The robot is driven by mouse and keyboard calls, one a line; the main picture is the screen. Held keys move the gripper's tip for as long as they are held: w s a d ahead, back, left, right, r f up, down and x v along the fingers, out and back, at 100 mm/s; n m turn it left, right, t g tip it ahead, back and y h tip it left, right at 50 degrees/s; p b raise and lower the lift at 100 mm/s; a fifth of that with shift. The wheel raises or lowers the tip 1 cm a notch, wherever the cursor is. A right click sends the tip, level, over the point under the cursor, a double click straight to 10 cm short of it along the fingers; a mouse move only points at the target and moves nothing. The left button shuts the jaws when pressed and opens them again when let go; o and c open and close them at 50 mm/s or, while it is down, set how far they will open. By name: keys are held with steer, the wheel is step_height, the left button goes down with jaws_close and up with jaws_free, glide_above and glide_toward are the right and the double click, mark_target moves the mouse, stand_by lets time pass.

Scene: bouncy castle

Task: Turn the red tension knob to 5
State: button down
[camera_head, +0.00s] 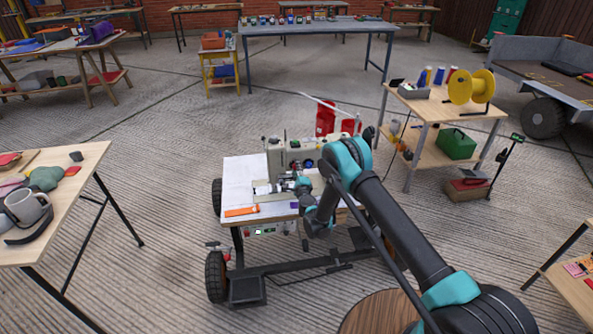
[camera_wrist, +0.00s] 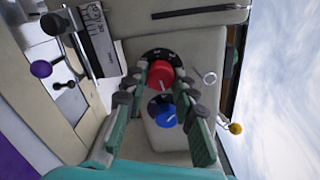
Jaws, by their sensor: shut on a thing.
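The red tension knob (camera_wrist: 161,74) sits on a black dial plate on the beige sewing machine (camera_head: 277,165), and the wrist view shows a pale pointer line on it. The dial's numbers are too small to read. My gripper (camera_wrist: 160,80) has its two fingers on either side of the red knob, shut on it. A blue knob (camera_wrist: 166,120) lies just below it in the wrist view, between the fingers and apart from the red one. In the head view my gripper (camera_head: 303,187) is at the front of the machine and the knob is hidden.
The machine stands on a wheeled cart with a pale top (camera_head: 236,172). An orange bar (camera_head: 241,211) lies on its front edge. A shelf cart with a yellow spool (camera_head: 470,87) is at right.

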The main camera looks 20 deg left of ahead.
steer(key=shift+f+m, duration=0.1)
steer(key=shift+m, duration=0.7)
steer(key=c, duration=1.2)
jaws_free()
steer(key=shift+r, duration=0.2)
step_height(320, 180, up, 10)
steer(key=shift+f, duration=0.15)
